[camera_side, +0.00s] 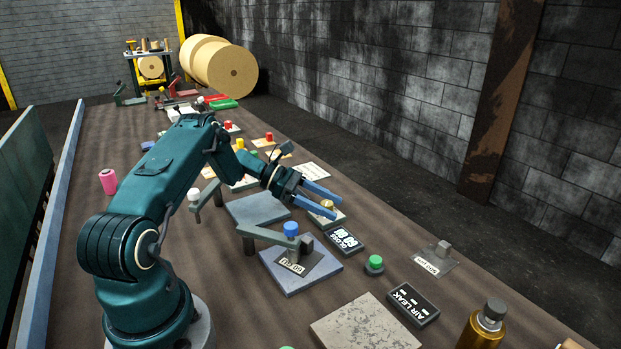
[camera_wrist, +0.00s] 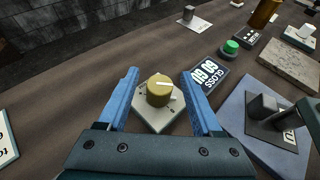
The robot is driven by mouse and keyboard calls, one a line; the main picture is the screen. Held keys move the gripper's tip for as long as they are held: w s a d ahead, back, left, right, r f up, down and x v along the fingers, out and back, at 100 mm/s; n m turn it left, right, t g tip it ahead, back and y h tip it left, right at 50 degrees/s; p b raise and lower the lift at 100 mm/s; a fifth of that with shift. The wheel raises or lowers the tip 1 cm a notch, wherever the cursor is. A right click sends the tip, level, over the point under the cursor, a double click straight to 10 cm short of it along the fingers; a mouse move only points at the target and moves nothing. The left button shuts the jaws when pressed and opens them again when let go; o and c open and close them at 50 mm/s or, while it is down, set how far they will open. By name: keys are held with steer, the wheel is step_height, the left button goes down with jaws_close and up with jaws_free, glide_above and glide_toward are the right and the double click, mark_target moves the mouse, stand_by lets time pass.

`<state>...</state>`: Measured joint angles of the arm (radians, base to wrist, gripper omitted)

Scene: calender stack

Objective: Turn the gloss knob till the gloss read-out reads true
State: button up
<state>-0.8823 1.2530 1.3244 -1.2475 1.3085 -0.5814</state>
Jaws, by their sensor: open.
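The gloss knob is a round yellow knob (camera_wrist: 159,90) with a white pointer line, on a pale square plate (camera_wrist: 150,117) with small marks. It also shows in the side view as a yellow knob (camera_side: 327,205). The gloss read-out (camera_wrist: 208,76) is a dark box with white digits beside the knob; it also shows in the side view (camera_side: 344,240). Its digits are hard to read surely at this angle. My gripper (camera_wrist: 165,83) has two blue fingers, open, one on either side of the knob with gaps visible. In the side view my gripper (camera_side: 327,202) is at the knob.
A blue plate with a lever and blue cap (camera_side: 291,229) stands near the read-out. A green button (camera_side: 375,262), an AIR LEAK box (camera_side: 412,304) and a grey stone slab (camera_side: 365,325) lie nearer the camera. A gold bottle (camera_side: 484,325) stands at the lower right.

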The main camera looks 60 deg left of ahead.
mark_target(325, 203)
jaws_close()
steer(key=shift+r+n+t+y, duration=0.1)
steer(key=shift+n+t+y, duration=0.4)
steer(key=shift+n+t, duration=0.15)
jaws_free()
steer(key=shift+v, duration=2.55)
